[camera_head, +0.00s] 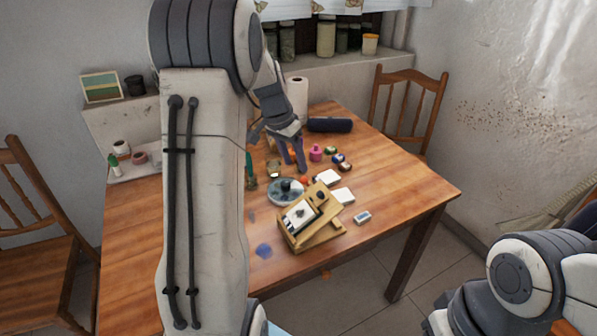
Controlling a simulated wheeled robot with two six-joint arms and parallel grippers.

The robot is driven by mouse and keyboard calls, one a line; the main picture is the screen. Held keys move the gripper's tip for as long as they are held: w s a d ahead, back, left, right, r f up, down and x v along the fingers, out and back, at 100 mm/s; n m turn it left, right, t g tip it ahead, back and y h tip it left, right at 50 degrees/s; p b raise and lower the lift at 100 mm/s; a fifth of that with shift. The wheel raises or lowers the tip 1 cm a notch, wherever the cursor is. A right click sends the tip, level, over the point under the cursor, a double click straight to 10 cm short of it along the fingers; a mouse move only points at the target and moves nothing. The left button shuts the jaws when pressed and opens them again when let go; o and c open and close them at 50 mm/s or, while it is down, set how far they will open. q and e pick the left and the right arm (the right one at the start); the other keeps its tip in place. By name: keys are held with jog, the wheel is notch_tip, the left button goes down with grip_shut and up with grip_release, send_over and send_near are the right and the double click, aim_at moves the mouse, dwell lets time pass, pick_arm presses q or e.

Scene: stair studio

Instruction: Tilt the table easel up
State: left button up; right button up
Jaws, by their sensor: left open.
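The small wooden table easel (322,238) stands near the table's front edge. Its panel leans at a slant and bears a white sheet with a dark sketch. My left gripper (292,165) points down over the table behind the easel, apart from it, near the round grey palette dish. Its two fingers are spread, with nothing visible between them. My left arm hides a broad strip of the table to the left of the easel. My right arm shows at the lower right, with its gripper out of view.
The wooden table (415,193) also holds the grey dish (277,194), white pads (343,196), several small paint pots, a dark roll (330,125) and a paper roll (297,92). Chairs stand at the left (38,240) and back right (408,100). The table's right corner is clear.

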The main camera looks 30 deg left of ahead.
pick_arm(q)
jog(key=v, duration=0.3)
jog(key=shift+s+r, duration=0.1)
jog(key=shift+r, duration=0.25)
jog(key=s+d+r+m+g+p, duration=0.15)
jog(key=s+d, duration=0.35)
jog(key=d, duration=0.7)
jog(key=s+d+r+m+p, duration=0.2)
jog(key=s+d, duration=0.3)
jog(key=d, duration=0.7)
jog(key=s+d+m+p, duration=0.1)
jog(key=s+d, duration=0.2)
jog(key=s, duration=0.5)
jog(key=s+d+m+g+p, duration=0.1)
jog(key=s+d, duration=0.2)
jog(key=s, duration=0.6)
jog(key=shift+s+f+y, duration=0.2)
jog(key=shift+f+y, duration=0.1)
jog(key=shift+f, duration=0.15)
jog(key=shift+a, duration=0.1)
